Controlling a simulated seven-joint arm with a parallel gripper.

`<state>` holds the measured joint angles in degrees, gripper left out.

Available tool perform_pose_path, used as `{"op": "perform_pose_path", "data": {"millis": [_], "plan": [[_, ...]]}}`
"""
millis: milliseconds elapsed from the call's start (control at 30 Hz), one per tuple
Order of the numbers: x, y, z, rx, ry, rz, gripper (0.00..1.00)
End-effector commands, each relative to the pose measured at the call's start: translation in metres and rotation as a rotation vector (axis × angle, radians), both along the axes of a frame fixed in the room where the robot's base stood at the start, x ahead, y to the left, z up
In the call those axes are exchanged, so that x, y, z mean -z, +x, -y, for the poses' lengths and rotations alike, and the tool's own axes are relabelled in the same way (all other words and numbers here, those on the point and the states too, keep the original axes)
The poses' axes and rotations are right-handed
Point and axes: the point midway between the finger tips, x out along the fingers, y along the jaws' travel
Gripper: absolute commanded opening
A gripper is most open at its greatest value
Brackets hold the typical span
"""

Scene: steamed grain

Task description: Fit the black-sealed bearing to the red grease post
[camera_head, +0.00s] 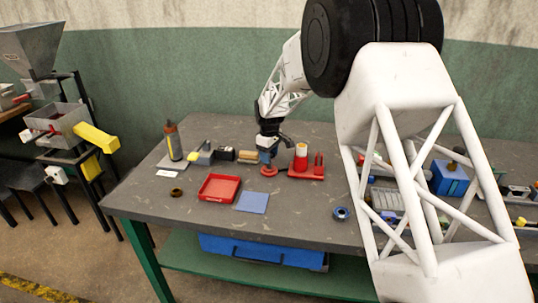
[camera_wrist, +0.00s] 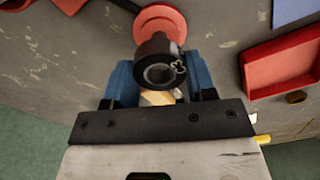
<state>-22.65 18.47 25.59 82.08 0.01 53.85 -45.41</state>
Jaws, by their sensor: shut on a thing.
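My gripper (camera_head: 268,152) points down over the table at the back centre. In the wrist view, its blue fingers (camera_wrist: 160,78) are shut on a black ring-like part (camera_wrist: 146,52), which I take to be the black-sealed bearing. Its open bore faces the camera. A round red base (camera_head: 268,170) stands on the table under the gripper; it also shows in the wrist view as a red disc (camera_wrist: 160,19) just beyond the black part. I take it to be the grease post's base.
Right of the gripper is a red stand (camera_head: 308,176) with a red-and-white cylinder (camera_head: 301,157). In front are a red tray (camera_head: 232,181) and a blue mat (camera_head: 252,202). A brown ring (camera_head: 176,193) and a blue ring (camera_head: 341,213) lie apart. A dark bottle (camera_head: 174,143) stands left.

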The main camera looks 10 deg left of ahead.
Motion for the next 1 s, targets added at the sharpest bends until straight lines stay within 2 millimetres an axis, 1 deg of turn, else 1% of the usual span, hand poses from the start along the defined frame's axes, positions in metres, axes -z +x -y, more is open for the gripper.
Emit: {"op": "perform_pose_path", "data": {"millis": [600,1000], "plan": [[0.009,0.000,0.000,0.000,0.000,0.000,0.23],[0.010,0.000,0.000,0.000,0.000,0.000,0.23]]}}
